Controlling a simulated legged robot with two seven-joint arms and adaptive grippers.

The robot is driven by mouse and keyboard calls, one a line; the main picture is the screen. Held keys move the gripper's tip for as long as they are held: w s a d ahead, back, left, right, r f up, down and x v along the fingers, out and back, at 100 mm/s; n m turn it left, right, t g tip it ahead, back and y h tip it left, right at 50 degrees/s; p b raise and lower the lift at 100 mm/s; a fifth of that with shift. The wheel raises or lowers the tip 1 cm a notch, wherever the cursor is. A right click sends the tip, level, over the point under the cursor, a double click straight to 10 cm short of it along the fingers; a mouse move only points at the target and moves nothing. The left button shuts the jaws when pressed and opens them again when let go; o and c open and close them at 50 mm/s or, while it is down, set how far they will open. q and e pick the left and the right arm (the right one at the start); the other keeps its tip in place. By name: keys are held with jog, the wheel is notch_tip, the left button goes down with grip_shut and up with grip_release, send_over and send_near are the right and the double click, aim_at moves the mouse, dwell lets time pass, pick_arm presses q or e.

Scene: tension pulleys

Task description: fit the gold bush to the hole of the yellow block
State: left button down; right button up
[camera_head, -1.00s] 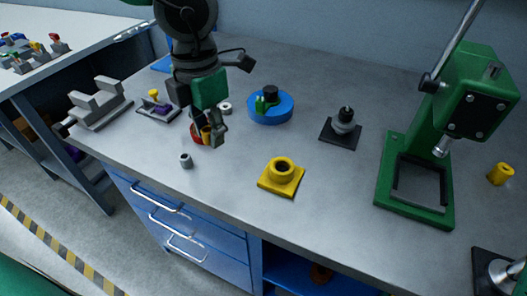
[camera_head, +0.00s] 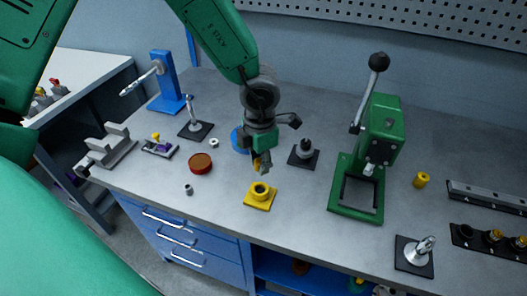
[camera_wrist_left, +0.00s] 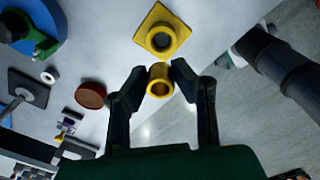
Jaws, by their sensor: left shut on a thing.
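The yellow block (camera_head: 258,203) lies flat on the bench, a square plate with a raised round collar around an open hole. It also shows in the left wrist view (camera_wrist_left: 148,45). My left gripper (camera_head: 261,164) points down just behind and above the block. It is shut on the gold bush (camera_wrist_left: 160,80), a short hollow cylinder between the two fingertips. In the head view the gold bush (camera_head: 257,165) is partly hidden by the fingers. The bush appears apart from the block. My right gripper is in neither view.
A dark red dish (camera_head: 200,164) and a small grey nut (camera_head: 189,190) lie left of the block. A black-based post (camera_head: 303,154) and a green press (camera_head: 366,165) stand right. A blue round part (camera_head: 237,139) is partly hidden behind my gripper. Bench in front is clear.

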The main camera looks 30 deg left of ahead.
pick_arm(q)
jog(key=shift+f, duration=0.1)
jog(key=shift+w+a+f+b, duration=0.1)
jog(key=shift+f+b, duration=0.2)
jog(key=shift+f, duration=0.1)
jog(key=shift+w+a+f+b, duration=0.1)
jog(key=shift+f+b, duration=0.2)
jog(key=shift+f, duration=0.1)
jog(key=f+b, duration=0.4)
jog(key=shift+d, duration=0.35)
jog(key=shift+f+b, duration=0.55)
jog(key=shift+b, duration=0.05)
jog(key=shift+a+f, duration=0.1)
jog(key=shift+f, duration=0.05)
jog(key=shift+a, duration=0.1)
jog(key=shift+s+d+f, duration=0.1)
jog(key=shift+s+d, duration=0.05)
jog(key=shift+d, duration=0.05)
